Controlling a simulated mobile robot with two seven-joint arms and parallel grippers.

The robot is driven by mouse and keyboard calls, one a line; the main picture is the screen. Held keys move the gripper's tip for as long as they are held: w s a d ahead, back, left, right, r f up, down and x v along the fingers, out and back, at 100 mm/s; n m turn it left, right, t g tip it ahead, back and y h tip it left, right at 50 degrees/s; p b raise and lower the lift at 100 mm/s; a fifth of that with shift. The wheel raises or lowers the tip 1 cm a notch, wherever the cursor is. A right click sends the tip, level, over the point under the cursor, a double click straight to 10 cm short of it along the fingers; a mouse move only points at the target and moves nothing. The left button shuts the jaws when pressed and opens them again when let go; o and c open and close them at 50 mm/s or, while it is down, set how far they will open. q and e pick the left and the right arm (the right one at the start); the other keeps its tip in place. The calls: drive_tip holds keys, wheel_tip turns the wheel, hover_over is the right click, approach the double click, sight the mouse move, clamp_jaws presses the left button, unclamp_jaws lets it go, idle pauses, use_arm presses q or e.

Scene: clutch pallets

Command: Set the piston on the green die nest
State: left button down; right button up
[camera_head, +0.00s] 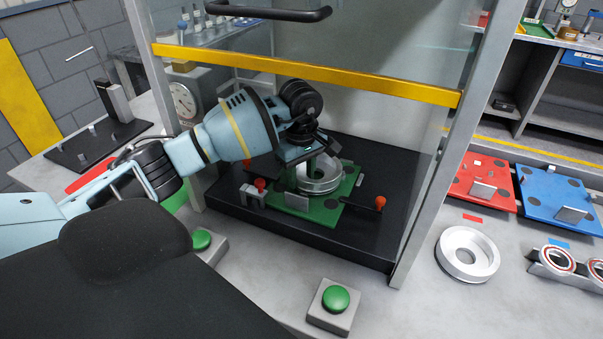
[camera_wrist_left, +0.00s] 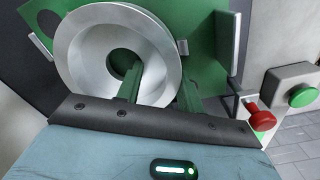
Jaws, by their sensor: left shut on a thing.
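The piston, a silver ring-shaped part (camera_head: 320,184) with a round central hole, is at the green die nest (camera_head: 325,215) inside the press frame. I cannot tell whether it touches the plate or hovers just above it. My left gripper (camera_head: 313,165) is shut on the piston's wall from above. In the left wrist view the piston (camera_wrist_left: 88,58) fills the upper left, with one green finger in its hole and the other outside its rim; the fingers (camera_wrist_left: 160,86) pinch the wall between them. The green nest (camera_wrist_left: 205,60) shows behind it. My right gripper is not in view.
A yellow bar (camera_head: 310,70) crosses the press opening above my arm, and a grey post (camera_head: 440,170) stands right. Red-knobbed clamps (camera_head: 380,204) flank the nest. A second silver ring (camera_head: 467,256) lies on the bench, near red (camera_head: 484,183) and blue (camera_head: 560,198) plates. Green buttons (camera_head: 335,300) stand in front.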

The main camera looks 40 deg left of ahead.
use_arm(q)
drive_tip(key=shift+f, duration=0.15)
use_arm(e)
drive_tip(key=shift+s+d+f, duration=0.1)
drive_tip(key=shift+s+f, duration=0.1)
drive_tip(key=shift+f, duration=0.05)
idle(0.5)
use_arm(q)
drive_tip(key=c, duration=0.8)
unclamp_jaws()
drive_tip(key=shift+f, duration=0.15)
drive_tip(key=shift+r, duration=0.25)
drive_tip(key=shift+r+p, duration=0.45)
drive_tip(key=shift+r, duration=1)
wheel_tip(320, 180, up, 6)
drive_tip(key=shift+f+p, duration=0.1)
drive_tip(key=shift+p, duration=0.65)
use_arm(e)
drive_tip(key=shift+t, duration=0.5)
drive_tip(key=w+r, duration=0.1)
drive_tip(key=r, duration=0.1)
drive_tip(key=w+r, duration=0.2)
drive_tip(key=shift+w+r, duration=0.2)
